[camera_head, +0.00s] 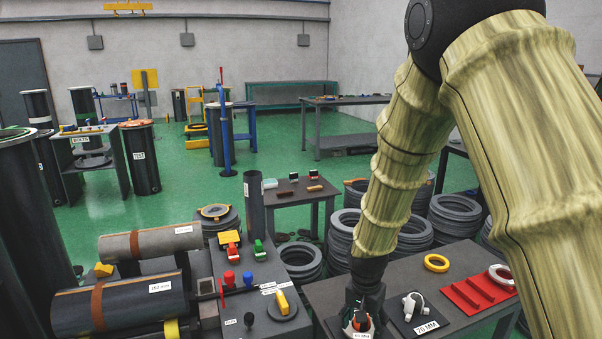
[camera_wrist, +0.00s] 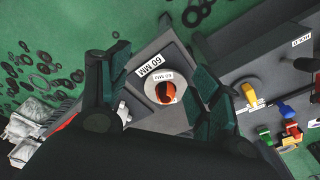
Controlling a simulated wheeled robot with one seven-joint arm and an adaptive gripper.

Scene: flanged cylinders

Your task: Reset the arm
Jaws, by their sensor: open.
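My arm, in a pale ribbed sleeve, reaches down the right side of the head view. My gripper (camera_head: 366,312) is at its lower end, over the front table (camera_head: 330,290). In the wrist view my gripper (camera_wrist: 160,95) has its two dark green fingers apart. Between them, on a dark plate labelled 60 MM (camera_wrist: 150,68), is a white disc with an orange and black piece (camera_wrist: 166,92). That piece also shows partly in the head view (camera_head: 358,323), below the fingers. I cannot tell whether the fingers touch it; nothing is visibly gripped.
Left is a control panel with a yellow lever (camera_head: 282,302). Green floor (camera_head: 200,190) is open behind.

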